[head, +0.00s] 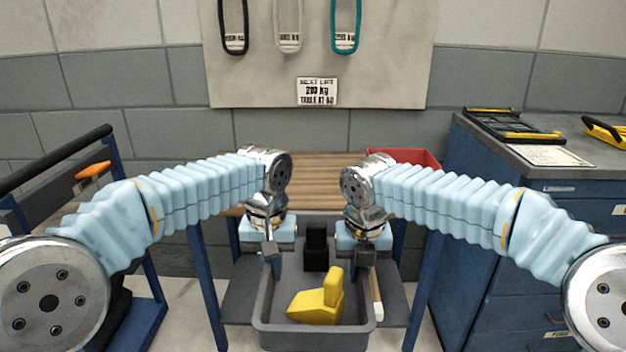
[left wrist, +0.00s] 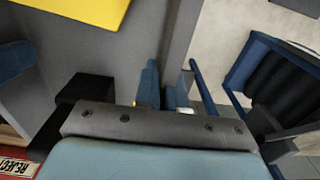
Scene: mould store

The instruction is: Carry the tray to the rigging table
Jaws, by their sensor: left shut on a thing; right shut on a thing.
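The grey tray (head: 318,338) is in the lower middle of the head view, in front of a wooden-topped table (head: 318,168) with blue legs. A yellow angular piece (head: 318,304) and a black block (head: 316,246) are in the tray. My left gripper (head: 270,266) is shut on the tray's left wall. My right gripper (head: 366,258) is shut on its right wall. In the left wrist view the left fingers (left wrist: 165,88) straddle the tray wall (left wrist: 182,40). My arms hide part of the tabletop. The pictures do not settle which table is the rigging table.
A red bin (head: 405,157) sits at the table's back right. A blue drawer cabinet (head: 495,225) stands close on the right, and a blue cart (head: 120,225) on the left. Slings (head: 288,25) hang on a wall board above a sign (head: 317,92). The visible middle of the tabletop is clear.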

